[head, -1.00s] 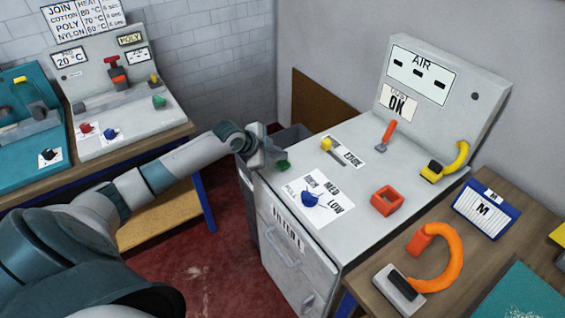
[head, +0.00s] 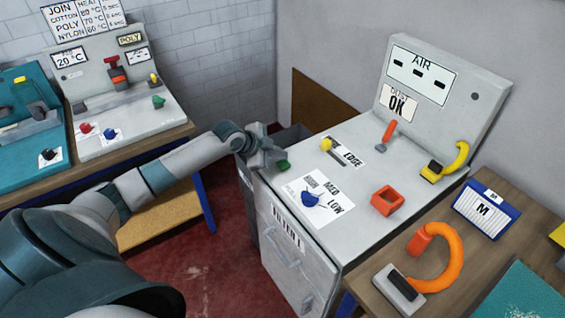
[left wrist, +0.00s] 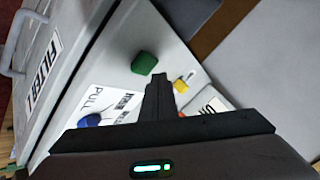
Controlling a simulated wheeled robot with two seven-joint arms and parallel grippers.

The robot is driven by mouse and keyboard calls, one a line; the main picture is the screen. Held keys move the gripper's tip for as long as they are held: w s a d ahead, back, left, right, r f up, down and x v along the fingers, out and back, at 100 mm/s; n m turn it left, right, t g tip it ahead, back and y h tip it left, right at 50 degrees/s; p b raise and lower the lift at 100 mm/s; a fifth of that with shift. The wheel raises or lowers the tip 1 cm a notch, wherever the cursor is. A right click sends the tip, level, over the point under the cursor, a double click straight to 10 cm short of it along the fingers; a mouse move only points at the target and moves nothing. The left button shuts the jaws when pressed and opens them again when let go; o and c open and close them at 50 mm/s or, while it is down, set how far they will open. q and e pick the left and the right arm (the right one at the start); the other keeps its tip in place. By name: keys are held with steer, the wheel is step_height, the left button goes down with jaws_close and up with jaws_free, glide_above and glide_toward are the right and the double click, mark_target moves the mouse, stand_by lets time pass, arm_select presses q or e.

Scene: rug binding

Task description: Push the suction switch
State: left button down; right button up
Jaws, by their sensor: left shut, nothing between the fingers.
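A grey machine cabinet (head: 325,150) fills the middle right of the head view. A small green switch (head: 283,167) sits at the left corner of its top; no label naming suction is readable by it. The green switch also shows in the left wrist view (left wrist: 144,63) as a rounded block. My left gripper (head: 274,162) is shut and empty, right beside the green switch. In the left wrist view its closed fingers (left wrist: 160,80) point just right of the switch; I cannot tell whether they touch it. My right gripper is not in view.
On the cabinet top are a blue knob (head: 311,199), a yellow slider (head: 326,145), a red lever (head: 389,132) and a red square frame (head: 386,200). A yellow curved hose (head: 456,162) stands at the right. A wooden table (head: 460,250) adjoins it, with an orange hose (head: 452,262).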

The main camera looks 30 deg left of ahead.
mark_target(280, 165)
arm_select(q)
steer(key=shift+f, duration=0.1)
stand_by(0.3)
steer(key=shift+f, duration=0.3)
steer(key=shift+f+b, duration=0.45)
steer(key=shift+f, duration=0.15)
stand_by(1.0)
steer(key=shift+r, duration=0.15)
steer(key=shift+r+p, duration=0.85)
step_height(280, 165, up, 6)
steer(key=p, duration=0.5)
stand_by(0.7)
